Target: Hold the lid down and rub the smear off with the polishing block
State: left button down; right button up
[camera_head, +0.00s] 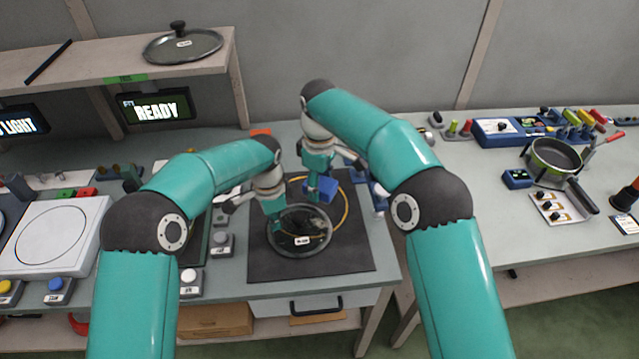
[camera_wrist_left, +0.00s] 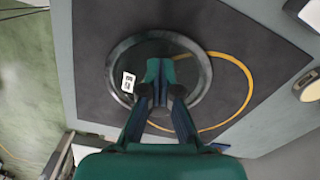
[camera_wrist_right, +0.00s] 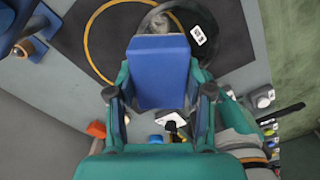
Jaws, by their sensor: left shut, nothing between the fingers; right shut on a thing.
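The glass lid with a metal rim (camera_head: 328,240) lies on a dark mat (camera_head: 350,262); it also shows in the left wrist view (camera_wrist_left: 204,95). My left gripper (camera_head: 277,214) is shut and empty, pointing down over the lid. In the left wrist view its fingertips (camera_wrist_left: 158,72) overlap the lid's middle; contact is hard to tell. My right gripper (camera_head: 322,182) is shut on the blue polishing block (camera_head: 327,191), above the mat beside the lid's far right edge. The block (camera_wrist_right: 160,72) hides part of the lid in the right wrist view.
A yellow ring (camera_head: 347,208) on the mat runs partly under the lid. Push buttons (camera_head: 221,243) stand left of the mat. A second lid (camera_head: 182,45) sits on the shelf, above a screen reading READY (camera_head: 157,107). A pan (camera_head: 556,155) stands at the right.

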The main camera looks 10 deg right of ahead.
aim_at(277, 235)
pick_arm(q)
jog(key=shift+f, duration=1.75)
